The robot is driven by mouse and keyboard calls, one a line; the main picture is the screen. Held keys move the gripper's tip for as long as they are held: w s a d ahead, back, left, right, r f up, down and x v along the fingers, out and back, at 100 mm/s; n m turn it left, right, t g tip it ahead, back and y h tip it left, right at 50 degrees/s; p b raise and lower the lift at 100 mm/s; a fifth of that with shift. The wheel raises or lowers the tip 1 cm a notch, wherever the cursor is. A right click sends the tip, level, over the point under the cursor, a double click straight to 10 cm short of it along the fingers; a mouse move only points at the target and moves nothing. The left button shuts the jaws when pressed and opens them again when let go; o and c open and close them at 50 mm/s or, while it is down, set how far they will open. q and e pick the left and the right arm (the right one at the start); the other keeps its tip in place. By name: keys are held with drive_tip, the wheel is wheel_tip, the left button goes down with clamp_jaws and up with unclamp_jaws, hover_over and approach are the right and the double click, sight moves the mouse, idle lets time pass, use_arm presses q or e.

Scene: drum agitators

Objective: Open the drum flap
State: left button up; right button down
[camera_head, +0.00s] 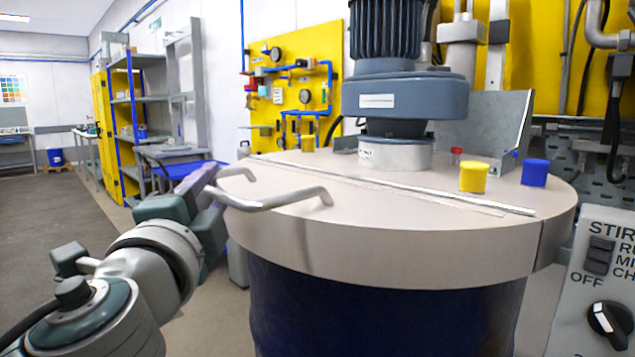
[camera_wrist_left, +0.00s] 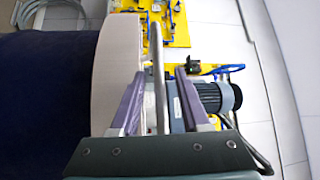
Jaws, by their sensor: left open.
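The drum (camera_head: 385,310) has a dark blue body and a thick beige lid. The front part of the lid is the flap (camera_head: 370,215), lying flat and closed along a long metal strip (camera_head: 400,184). A bent metal handle (camera_head: 295,198) sticks out over the flap's left edge. My left gripper (camera_head: 215,184) is at the handle's outer bar and partly hides it. In the left wrist view the open purple-grey fingers of this gripper (camera_wrist_left: 160,72) stand on either side of the handle bar (camera_wrist_left: 158,85), with gaps visible. My right gripper is not in view.
A blue-grey motor (camera_head: 405,95) stands on the lid's back part. A yellow cap (camera_head: 473,177) and a blue cap (camera_head: 534,172) sit on the lid's right side. A control box (camera_head: 600,265) is at the lower right. Floor is clear at left.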

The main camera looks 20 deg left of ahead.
use_arm(q)
drive_tip(key=shift+w+a, duration=0.1)
drive_tip(key=shift+w, duration=0.05)
clamp_jaws()
idle(1.4)
